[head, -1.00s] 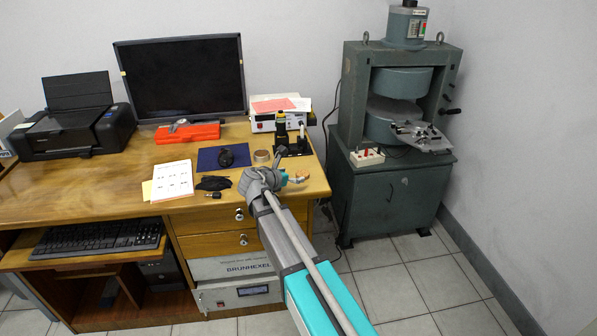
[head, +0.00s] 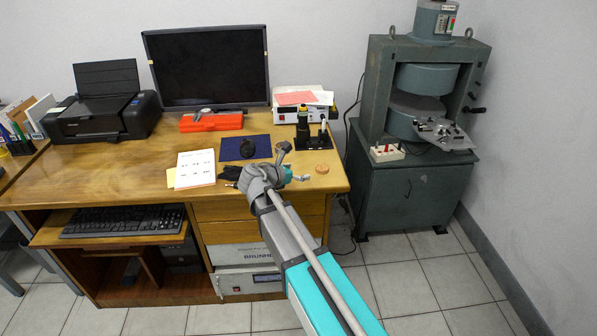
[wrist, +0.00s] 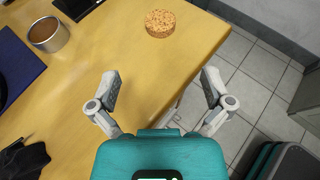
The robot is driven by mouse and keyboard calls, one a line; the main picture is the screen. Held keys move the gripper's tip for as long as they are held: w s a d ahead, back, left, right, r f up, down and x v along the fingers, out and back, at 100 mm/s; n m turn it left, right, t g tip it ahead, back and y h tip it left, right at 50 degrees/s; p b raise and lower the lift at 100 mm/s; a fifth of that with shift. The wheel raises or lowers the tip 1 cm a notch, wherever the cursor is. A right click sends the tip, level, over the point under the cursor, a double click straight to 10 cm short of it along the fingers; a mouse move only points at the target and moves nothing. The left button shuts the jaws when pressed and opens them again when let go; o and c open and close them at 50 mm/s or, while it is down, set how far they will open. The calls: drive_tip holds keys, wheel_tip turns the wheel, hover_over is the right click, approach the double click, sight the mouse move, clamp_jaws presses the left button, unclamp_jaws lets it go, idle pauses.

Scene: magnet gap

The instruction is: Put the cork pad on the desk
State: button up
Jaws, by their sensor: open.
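The cork pad (head: 322,169) is a small round brown disc lying flat on the wooden desk (head: 110,165), near its right front corner. In the wrist view the cork pad (wrist: 160,23) lies ahead of my gripper (wrist: 160,85), with bare desk around it. My gripper is open, its two fingers spread wide with nothing between them, and is clear of the pad. In the head view my gripper (head: 299,178) is just left of the pad, partly hidden by my own wrist.
A black stand (head: 313,142) is behind the pad. The desk's right edge is close, with tiled floor (head: 395,285) beyond. A green press (head: 420,130) stands right.

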drive_tip(key=shift+s+d+f+m+g, duration=0.2)
drive_tip(key=shift+s+d+m+g, duration=0.1)
drive_tip(key=shift+d+m, duration=0.1)
drive_tip(key=s+d+f+m+g, duration=0.1)
drive_tip(key=m, duration=0.1)
drive_tip(key=s+d+f+m+y, duration=0.1)
drive_tip(key=s+d+m, duration=0.1)
drive_tip(key=s+d+f+m+g, duration=0.1)
drive_tip(key=shift+s+d+f+m+g+y, duration=0.2)
drive_tip(key=shift+d+f+m+g+y, duration=0.1)
drive_tip(key=shift+d+f+m, duration=0.1)
drive_tip(key=s+d+f+m+g+y, duration=0.2)
drive_tip(key=s+f+m+g+y, duration=0.1)
drive_tip(key=s+m, duration=0.5)
drive_tip(key=s+d+f+m+g+y, duration=0.2)
drive_tip(key=s+f+m+g+y, duration=0.1)
drive_tip(key=s+m, duration=0.6)
drive_tip(key=shift+s+f+m+y, duration=0.2)
drive_tip(key=shift+f+m+y, duration=0.45)
drive_tip(key=shift+m+y, duration=0.7)
wheel_tip(320, 180, up, 22)
drive_tip(key=p, duration=2.1)
drive_tip(key=shift+f+p, duration=0.2)
drive_tip(key=shift+p, duration=0.15)
